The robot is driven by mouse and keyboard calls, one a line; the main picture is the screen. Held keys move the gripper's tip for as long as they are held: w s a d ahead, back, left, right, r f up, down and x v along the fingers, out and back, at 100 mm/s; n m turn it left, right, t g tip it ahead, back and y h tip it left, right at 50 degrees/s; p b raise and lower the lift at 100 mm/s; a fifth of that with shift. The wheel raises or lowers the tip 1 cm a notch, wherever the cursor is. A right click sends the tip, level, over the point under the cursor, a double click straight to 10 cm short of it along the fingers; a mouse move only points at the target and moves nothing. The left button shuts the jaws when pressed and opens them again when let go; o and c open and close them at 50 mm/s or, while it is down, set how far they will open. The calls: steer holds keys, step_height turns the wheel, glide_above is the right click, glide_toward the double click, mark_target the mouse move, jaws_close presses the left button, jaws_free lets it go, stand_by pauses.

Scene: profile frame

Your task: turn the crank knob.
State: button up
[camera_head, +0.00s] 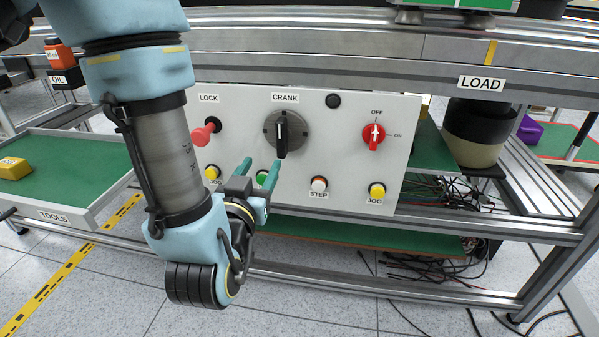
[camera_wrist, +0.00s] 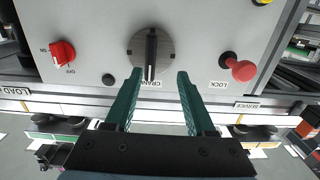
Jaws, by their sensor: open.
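The crank knob (camera_head: 282,134) is a black bar handle on a grey round disc, under the label CRANK on the pale panel. Its bar stands upright in the head view. In the wrist view the crank knob (camera_wrist: 151,54) lies ahead of the fingertips, its bar pointing down the picture toward the gap between them. My gripper (camera_head: 258,168) is open, with two green fingers, and sits in front of the panel, below and left of the knob. In the wrist view my gripper (camera_wrist: 159,74) holds nothing, and the fingers are on either side of the bar's lower end; I cannot tell the distance.
A red LOCK knob (camera_head: 203,132) sticks out left of the crank. A red OFF/ON switch (camera_head: 374,136) is to its right. Several push buttons, such as the STEP button (camera_head: 319,184), line the panel's lower part. A metal rail (camera_head: 330,60) runs above the panel.

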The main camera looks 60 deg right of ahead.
mark_target(280, 145)
steer(key=x, duration=0.3)
steer(key=s+x, duration=0.1)
steer(key=x, duration=0.6)
steer(key=shift+s+d, duration=0.25)
steer(key=shift+d, duration=0.2)
jaws_close()
